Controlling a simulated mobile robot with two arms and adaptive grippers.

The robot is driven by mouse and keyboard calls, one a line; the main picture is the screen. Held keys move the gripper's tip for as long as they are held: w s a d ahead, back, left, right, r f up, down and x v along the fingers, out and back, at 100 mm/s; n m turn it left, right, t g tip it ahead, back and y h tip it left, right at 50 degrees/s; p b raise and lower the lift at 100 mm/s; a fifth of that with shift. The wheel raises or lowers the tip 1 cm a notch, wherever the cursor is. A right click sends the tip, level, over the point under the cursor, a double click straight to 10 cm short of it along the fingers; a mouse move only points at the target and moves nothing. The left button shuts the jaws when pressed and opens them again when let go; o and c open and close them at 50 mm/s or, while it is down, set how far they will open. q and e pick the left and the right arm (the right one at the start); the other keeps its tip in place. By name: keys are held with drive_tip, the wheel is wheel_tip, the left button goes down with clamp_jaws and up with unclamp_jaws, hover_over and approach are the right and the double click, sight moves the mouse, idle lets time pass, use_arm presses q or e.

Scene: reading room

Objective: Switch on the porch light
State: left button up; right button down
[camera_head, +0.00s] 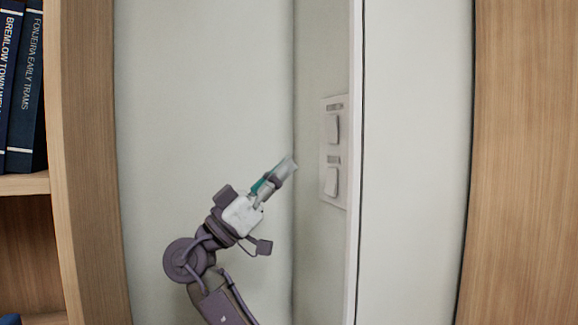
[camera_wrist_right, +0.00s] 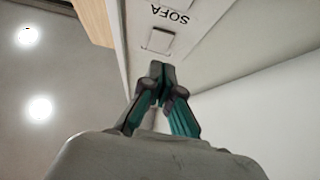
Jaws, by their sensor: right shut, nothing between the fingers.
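A pale switch plate (camera_head: 323,150) is fixed to the narrow side wall in the head view. It carries an upper rocker switch (camera_head: 332,129) and a lower rocker switch (camera_head: 331,182), each under a small label too small to read there. My right gripper (camera_head: 289,164) is shut and empty, left of the plate, tips pointing up and right. In the right wrist view, its closed tips (camera_wrist_right: 161,70) are just short of one switch (camera_wrist_right: 160,39). An upside-down label reading SOFA (camera_wrist_right: 173,15) lies beyond that switch. No porch label is readable. My left gripper is out of view.
A wooden bookshelf (camera_head: 92,160) with dark books (camera_head: 30,90) stands at the left. A wall edge (camera_head: 356,160) runs upright just right of the plate, and a wooden panel (camera_head: 525,160) is at far right. Blank wall (camera_head: 200,90) lies behind my right arm.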

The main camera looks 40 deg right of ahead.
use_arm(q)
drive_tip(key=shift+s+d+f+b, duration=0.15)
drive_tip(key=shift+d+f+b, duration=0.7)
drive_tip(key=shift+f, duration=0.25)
use_arm(e)
drive_tip(key=v, duration=0.3)
drive_tip(key=f+v, duration=0.1)
drive_tip(key=v, duration=0.1)
drive_tip(key=shift+s+d+f, duration=0.1)
drive_tip(key=shift+d+f, duration=0.1)
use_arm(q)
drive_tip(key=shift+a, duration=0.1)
use_arm(e)
drive_tip(key=shift+t, duration=0.3)
